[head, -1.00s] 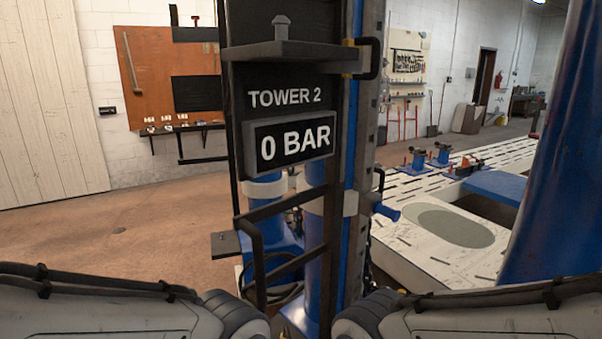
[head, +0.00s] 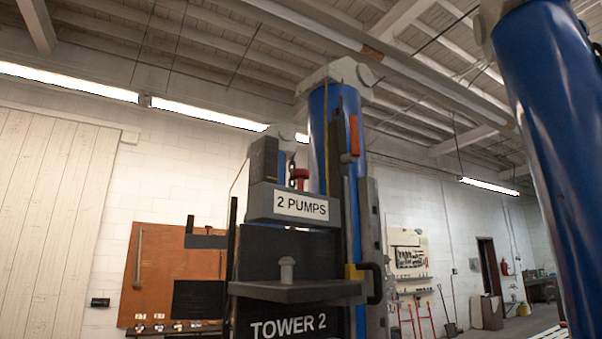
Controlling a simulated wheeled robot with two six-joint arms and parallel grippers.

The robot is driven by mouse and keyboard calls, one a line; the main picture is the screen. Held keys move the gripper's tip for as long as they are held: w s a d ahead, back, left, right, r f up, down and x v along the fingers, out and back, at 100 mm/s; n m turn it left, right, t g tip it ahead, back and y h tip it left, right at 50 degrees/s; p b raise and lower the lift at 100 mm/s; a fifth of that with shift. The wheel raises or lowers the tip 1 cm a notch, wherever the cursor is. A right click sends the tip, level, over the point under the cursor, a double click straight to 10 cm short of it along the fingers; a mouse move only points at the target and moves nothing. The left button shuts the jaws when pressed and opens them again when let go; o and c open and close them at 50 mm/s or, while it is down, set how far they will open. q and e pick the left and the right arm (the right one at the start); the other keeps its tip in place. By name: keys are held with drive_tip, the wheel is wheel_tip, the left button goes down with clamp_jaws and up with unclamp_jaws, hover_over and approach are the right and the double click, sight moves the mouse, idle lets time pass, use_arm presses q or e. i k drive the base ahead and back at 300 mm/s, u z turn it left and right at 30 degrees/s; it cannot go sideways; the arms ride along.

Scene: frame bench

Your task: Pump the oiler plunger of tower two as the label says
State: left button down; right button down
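Tower two stands in the middle of the head view, with a black panel lettered "TOWER 2" (head: 288,328). Above it a grey box carries a white label reading "2 PUMPS" (head: 301,206). A red knob (head: 299,175) on a short stem rises above this box and looks like the oiler plunger. A grey shelf (head: 300,292) juts out below the label, with a small grey mushroom-shaped piece (head: 287,270) standing on it. Neither of my grippers is in view.
A blue column (head: 562,150) rises close at the right. Tower two's own blue column (head: 320,140) stands behind the panel. A black handle with a yellow fitting (head: 352,272) is at the panel's right edge. A brown tool board (head: 160,255) hangs on the back wall.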

sight(300, 174)
drive_tip(key=k, duration=1.35)
drive_tip(key=u, duration=0.55)
drive_tip(key=i, duration=1.1)
drive_tip(key=z, duration=0.55)
drive_tip(key=i, duration=0.6)
drive_tip(key=z, duration=0.75)
